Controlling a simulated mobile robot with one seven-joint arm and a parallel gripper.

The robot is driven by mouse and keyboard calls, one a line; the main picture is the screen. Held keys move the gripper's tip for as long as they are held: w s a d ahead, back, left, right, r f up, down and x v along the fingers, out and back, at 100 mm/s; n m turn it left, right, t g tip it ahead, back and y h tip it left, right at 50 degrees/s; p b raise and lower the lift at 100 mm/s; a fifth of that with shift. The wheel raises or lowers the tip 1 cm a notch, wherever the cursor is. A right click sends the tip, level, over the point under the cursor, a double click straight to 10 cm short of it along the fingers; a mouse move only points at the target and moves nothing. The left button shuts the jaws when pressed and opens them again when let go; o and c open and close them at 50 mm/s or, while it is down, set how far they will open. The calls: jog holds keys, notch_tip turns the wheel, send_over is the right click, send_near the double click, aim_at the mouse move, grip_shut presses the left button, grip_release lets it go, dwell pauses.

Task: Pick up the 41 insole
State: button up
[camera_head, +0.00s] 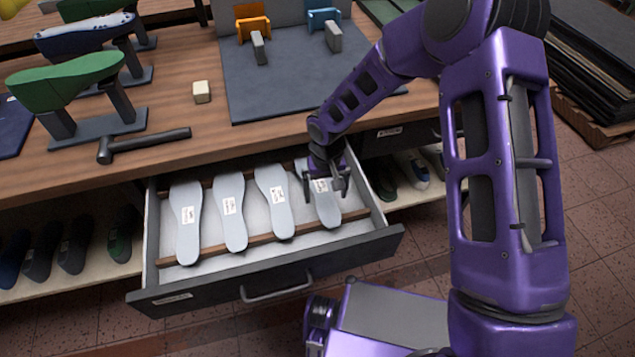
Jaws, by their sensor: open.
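Several grey insoles lie side by side in an open drawer (270,268), each with a small white label. From the left they are the first insole (187,235), the second insole (235,232), the third insole (280,218) and the rightmost insole (328,210). The label print is too small to read, so I cannot tell which is the 41. My gripper (328,195) is open, with its fingers pointing down at the rightmost insole, over its label. It partly hides that insole's upper part. I cannot tell whether the fingers touch it.
The drawer's right wall (370,195) is close beside my gripper. The wooden workbench (190,145) overhangs the drawer's back. On it are a hammer (145,142), a green last on a stand (65,82) and a dark mat (290,75). Shelves with lasts flank the drawer.

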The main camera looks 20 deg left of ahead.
jog(key=shift+f, duration=0.35)
jog(key=shift+f+b, duration=0.25)
jog(key=shift+b, duration=0.15)
jog(key=shift+c, duration=0.2)
dwell(0.3)
jog(key=c, duration=1.4)
jog(key=shift+o, duration=0.2)
jog(key=shift+r, duration=0.15)
